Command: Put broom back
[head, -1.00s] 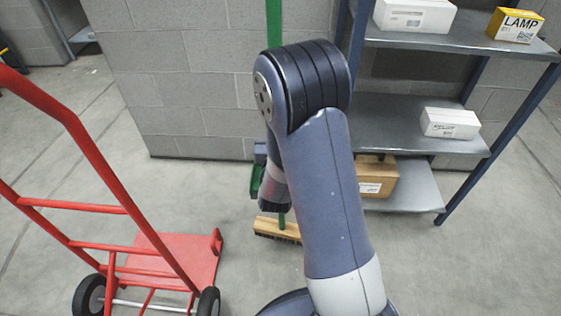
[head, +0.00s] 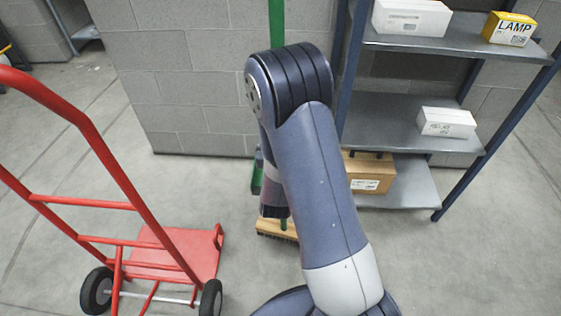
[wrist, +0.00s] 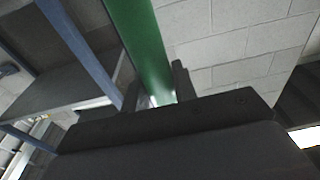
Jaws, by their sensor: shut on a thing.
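The broom has a green handle (head: 277,22) that rises out of the top of the head view, about upright, in front of the block wall. Its wooden brush head (head: 268,228) with dark bristles is at floor level, partly behind my arm; I cannot tell if it touches the floor. In the wrist view the green handle (wrist: 138,35) runs down between the two dark fingers of my gripper (wrist: 157,92), which is shut on it. In the head view my arm hides the middle of the handle and most of the gripper. No broom holder is clearly visible.
A red hand truck (head: 170,255) stands at the left. A metal shelf (head: 410,120) at the right holds white boxes (head: 447,122), a yellow lamp box (head: 510,28) and a cardboard box (head: 370,177). A small green object (head: 257,178) shows beside my arm. Floor between hand truck and wall is clear.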

